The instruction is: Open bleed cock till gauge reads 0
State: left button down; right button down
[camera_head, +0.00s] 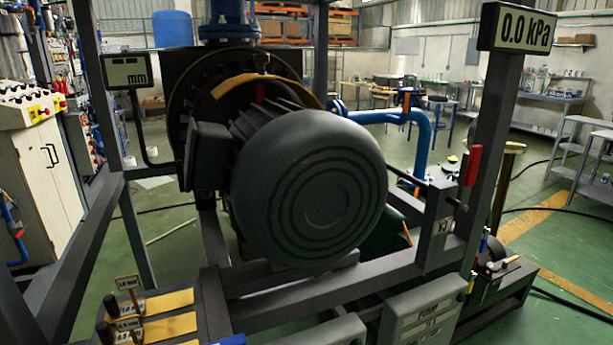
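The gauge display (517,27) at the top right reads 0.0 kPa. Below it, a red-handled lever (472,166) stands nearly upright by the grey frame post, above a small grey box with a label (443,226) too small to read surely. This lever looks like the bleed cock; I cannot tell for certain from its markings. Neither of my grippers is in view, and nothing is seen touching the lever.
A large dark motor (312,188) fills the middle inside a grey frame. A box marked PUMP (426,309) is at the bottom. Black knobs on yellow plates (155,302) are at lower left. A display marked mm (127,71) is at upper left.

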aim_at(471, 282)
jog(key=i+l+z, duration=0.35)
jog(key=l, duration=0.3)
jog(key=i+l+z, duration=0.4)
jog(key=i+l, duration=0.05)
jog(key=l, duration=0.1)
